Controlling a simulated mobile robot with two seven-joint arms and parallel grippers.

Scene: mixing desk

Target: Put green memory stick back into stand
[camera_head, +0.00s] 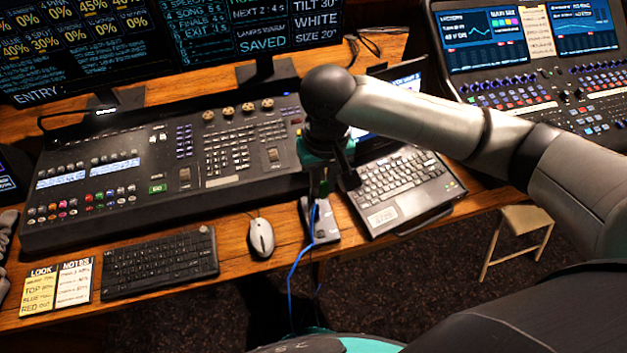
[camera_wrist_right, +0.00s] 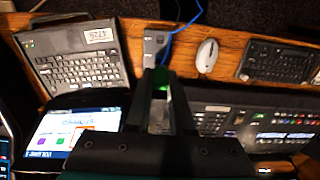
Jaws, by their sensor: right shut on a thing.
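My right gripper (camera_head: 321,188) points down over the desk's front edge, between the mixing desk and the laptop. In the right wrist view its fingers (camera_wrist_right: 163,88) are shut on the green memory stick, of which a small green part (camera_wrist_right: 162,79) shows between them. In the head view the stick is hard to make out behind the fingers. A small grey stand (camera_head: 325,226) with a blue cable lies on the desk just below the gripper; it also shows in the right wrist view (camera_wrist_right: 153,42), beyond the fingertips. My left gripper is not in view.
The laptop (camera_head: 400,185) is close on the right. The mouse (camera_head: 261,237) and black keyboard (camera_head: 160,262) lie to the left. The mixing desk (camera_head: 240,150) is behind. The blue cable (camera_head: 295,268) hangs over the desk's front edge.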

